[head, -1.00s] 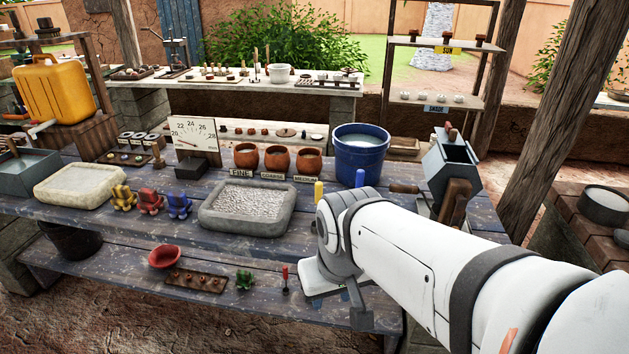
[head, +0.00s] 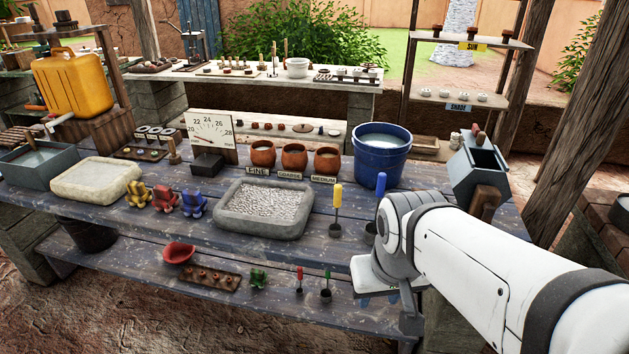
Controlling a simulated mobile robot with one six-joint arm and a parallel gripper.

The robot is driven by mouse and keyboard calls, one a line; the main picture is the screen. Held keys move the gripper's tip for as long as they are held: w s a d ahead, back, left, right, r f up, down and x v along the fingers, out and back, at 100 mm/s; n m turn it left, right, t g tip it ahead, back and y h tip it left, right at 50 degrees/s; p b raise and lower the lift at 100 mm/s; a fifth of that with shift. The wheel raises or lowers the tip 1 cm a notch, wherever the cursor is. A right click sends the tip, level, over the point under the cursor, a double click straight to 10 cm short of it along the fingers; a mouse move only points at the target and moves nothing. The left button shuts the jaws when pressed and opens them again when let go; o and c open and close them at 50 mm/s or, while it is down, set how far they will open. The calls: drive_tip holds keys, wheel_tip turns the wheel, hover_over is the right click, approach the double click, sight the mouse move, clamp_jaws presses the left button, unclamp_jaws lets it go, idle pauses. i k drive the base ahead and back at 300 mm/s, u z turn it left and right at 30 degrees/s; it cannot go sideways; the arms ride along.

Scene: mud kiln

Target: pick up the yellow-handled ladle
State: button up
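The yellow-handled ladle (head: 337,208) stands upright on the bench's upper board, right of the stone tray, with a dark cup at its foot. A blue-handled ladle (head: 381,212) stands to its right, its lower part partly hidden by my arm. My gripper (head: 388,298) is at the bench's front edge, below and right of the yellow-handled ladle and apart from it. It is partly hidden by my own wrist, so whether it is open or shut does not show. No object shows in it.
A red-handled ladle (head: 299,280) and a green-handled one (head: 326,285) stand on the lower shelf. The stone tray (head: 228,226) of gravel lies left of the yellow ladle. A blue bucket (head: 381,164) and clay pots (head: 294,157) stand behind. A grey hopper (head: 477,172) stands right.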

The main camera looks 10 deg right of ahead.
sight(334, 229)
drive_tip(key=u, duration=0.05)
drive_tip(key=i, duration=0.95)
drive_tip(key=z, duration=0.05)
